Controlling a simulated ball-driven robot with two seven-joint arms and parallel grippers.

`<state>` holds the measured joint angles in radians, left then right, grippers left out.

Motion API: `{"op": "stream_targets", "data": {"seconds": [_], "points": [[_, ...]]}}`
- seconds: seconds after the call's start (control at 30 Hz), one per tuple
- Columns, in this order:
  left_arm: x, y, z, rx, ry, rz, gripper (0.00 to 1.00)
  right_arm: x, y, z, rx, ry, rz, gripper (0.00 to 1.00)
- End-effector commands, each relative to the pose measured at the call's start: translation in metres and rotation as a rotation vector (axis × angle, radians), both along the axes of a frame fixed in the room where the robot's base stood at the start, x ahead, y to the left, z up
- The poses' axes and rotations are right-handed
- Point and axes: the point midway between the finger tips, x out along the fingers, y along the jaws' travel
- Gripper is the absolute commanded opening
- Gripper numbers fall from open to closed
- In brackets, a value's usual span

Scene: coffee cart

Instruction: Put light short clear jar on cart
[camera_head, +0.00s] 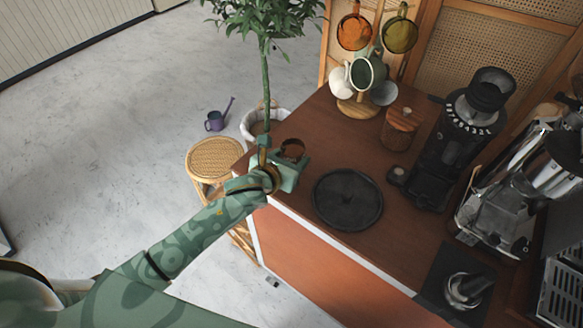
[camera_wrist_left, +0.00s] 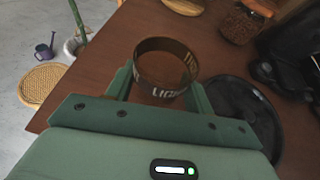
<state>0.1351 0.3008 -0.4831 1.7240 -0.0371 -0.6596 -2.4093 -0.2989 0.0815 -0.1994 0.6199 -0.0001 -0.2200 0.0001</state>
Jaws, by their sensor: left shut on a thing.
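A short clear jar (camera_head: 292,149) with a brown tint is at the left corner of the brown cart top (camera_head: 310,250). In the left wrist view the jar (camera_wrist_left: 163,66) looks upright, with pale lettering starting "LIGH" on its side. My left gripper (camera_head: 283,164) is shut on it, with one finger on each side of the jar in the left wrist view (camera_wrist_left: 160,90). I cannot tell whether the jar's base touches the cart top. My right gripper is not in view.
A round black tray (camera_head: 347,199) lies just right of the jar. A mug tree (camera_head: 360,104), a lidded brown jar (camera_head: 400,128), a black grinder (camera_head: 455,140) and a coffee machine (camera_head: 510,195) stand beyond. A rattan stool (camera_head: 215,160) and potted tree (camera_head: 264,95) are off the left edge.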

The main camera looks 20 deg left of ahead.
Motion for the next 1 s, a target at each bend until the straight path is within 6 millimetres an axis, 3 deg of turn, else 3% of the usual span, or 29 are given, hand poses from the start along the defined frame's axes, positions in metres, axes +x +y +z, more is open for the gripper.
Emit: {"op": "stream_targets", "data": {"seconds": [0.2, 0.57, 0.6, 0.67, 1.0], "points": [[0.003, 0.000, -0.034, -0.004, 0.003, 0.001, 0.24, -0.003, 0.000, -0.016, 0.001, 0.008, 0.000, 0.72], [0.003, 0.001, -0.036, 0.000, 0.000, -0.001, 0.24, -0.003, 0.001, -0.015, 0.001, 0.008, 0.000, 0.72], [0.003, 0.000, -0.037, 0.001, 0.001, -0.001, 0.58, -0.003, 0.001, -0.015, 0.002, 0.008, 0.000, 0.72], [0.003, 0.000, -0.036, 0.001, 0.001, -0.001, 0.74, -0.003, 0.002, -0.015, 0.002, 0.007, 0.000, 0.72], [0.001, 0.001, -0.033, 0.000, 0.000, 0.000, 0.74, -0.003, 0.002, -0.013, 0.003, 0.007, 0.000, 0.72]]}}
